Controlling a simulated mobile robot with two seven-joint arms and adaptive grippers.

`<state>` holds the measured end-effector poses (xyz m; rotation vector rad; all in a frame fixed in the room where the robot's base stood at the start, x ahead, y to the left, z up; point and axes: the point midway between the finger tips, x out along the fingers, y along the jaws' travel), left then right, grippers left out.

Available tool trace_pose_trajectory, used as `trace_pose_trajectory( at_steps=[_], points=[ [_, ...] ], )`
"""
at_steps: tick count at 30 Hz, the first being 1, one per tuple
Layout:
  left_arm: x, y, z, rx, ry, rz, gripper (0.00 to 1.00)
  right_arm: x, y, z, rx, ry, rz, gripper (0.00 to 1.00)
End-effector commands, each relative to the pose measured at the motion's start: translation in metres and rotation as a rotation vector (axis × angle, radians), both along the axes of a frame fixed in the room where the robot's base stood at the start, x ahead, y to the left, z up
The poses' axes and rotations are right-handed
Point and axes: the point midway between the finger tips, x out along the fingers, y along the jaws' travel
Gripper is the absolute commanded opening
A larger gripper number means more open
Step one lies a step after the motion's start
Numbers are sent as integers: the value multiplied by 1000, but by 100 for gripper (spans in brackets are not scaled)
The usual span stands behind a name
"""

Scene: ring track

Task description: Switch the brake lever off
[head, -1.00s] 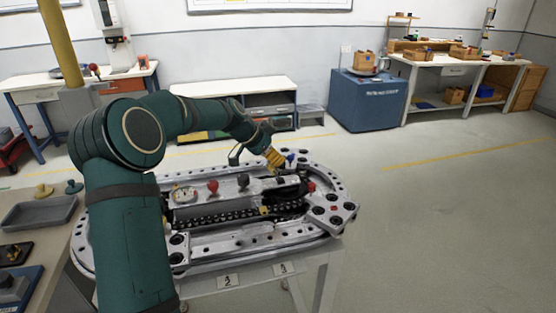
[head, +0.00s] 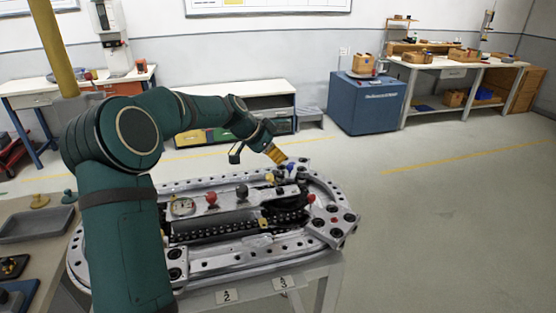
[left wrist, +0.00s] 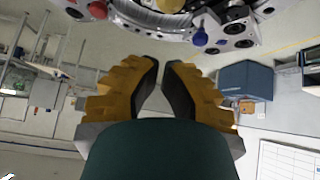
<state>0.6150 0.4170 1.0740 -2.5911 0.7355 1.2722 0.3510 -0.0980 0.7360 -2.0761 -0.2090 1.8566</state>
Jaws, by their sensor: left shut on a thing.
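The ring track (head: 215,262) is a silver oval on a stand, with several knobbed levers. A red ball knob (head: 211,198) and a black ball knob (head: 242,191) stand beside a round gauge (head: 183,207). A blue knob (head: 290,168) is at the far right and another red knob (head: 310,198) in front of it. I cannot tell which is the brake lever. My left gripper (head: 278,155) is shut, just above and left of the blue knob. In the left wrist view its yellow fingers (left wrist: 162,66) nearly meet, apart from the blue knob (left wrist: 200,37), with nothing visible between them. My right gripper is out of view.
A bench with a grey tray (head: 36,224) stands at the left. Behind the track are a low white shelf (head: 245,92) and a blue cabinet (head: 366,103). The floor to the right of the track is clear.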

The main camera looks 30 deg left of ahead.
Motion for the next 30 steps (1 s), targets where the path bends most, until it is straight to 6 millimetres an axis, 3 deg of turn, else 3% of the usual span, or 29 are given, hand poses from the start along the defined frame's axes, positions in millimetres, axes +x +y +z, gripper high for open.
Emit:
trace_pose_trajectory(
  at_steps=[6,12,30],
  points=[
    [-31,22,24,0,0,0,0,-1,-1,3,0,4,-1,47],
    [-47,34,36,-1,1,-1,0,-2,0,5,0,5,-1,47],
    [-51,36,39,-2,1,-3,0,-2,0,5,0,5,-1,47]
  ],
)
